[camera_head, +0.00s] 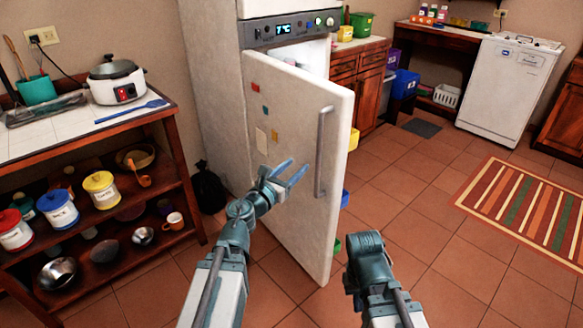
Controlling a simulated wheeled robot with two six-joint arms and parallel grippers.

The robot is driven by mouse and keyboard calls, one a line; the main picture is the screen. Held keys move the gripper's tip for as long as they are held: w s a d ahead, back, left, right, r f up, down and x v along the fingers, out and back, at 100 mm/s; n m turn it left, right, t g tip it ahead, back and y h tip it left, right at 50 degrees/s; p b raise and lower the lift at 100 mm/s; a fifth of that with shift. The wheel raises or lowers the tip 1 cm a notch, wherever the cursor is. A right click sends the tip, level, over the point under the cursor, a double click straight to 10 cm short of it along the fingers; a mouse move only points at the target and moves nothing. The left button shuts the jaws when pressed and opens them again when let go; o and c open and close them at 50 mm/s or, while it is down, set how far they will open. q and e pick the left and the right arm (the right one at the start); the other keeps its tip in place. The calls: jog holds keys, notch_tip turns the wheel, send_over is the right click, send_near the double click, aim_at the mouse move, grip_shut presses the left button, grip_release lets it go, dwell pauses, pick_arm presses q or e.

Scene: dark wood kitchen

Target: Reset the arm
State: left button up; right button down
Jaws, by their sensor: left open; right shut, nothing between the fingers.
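My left arm comes in from the lower left, and its gripper (284,173) is open and empty. Its blue fingers are in front of the white fridge door (291,120), to the left of the long door handle (324,150). I cannot tell whether the fingers touch the door. My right arm (372,265) shows at the bottom, right of the door's lower edge. It is folded, and its fingertips are hidden from view. The fridge door stands ajar, and part of the inside shows at the top.
A shelf unit (188,200) with a rice cooker (117,82), jars and bowls stands at the left. A black bag (208,188) is on the floor beside the fridge. A white dishwasher (507,88) and striped rug (530,212) are at the right. The tiled floor (440,215) between is open.

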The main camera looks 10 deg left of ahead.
pick_arm(q)
jog(key=w+a+r+n+y+p, duration=0.15)
jog(key=r+n+y+p, duration=0.25)
jog(key=n, duration=0.4)
jog(key=a+r+n+y+p, duration=0.2)
jog(key=r+n+y+p, duration=0.15)
jog(key=n, duration=0.35)
jog(key=s+d+f+n+g+p, duration=0.2)
jog(key=s+d+n+g+p, duration=0.2)
jog(key=s+n, duration=0.3)
jog(key=s+d+f+n+g+p, duration=0.2)
jog(key=s+d+n+g+p, duration=0.3)
jog(key=s, duration=0.4)
jog(key=s+d+f+n+g+p, duration=0.3)
jog(key=s+d+n+g+p, duration=0.2)
jog(key=s+n+g, duration=0.3)
jog(key=shift+s+n+p, duration=0.35)
jog(key=shift+n+p, duration=0.05)
jog(key=shift+n, duration=0.1)
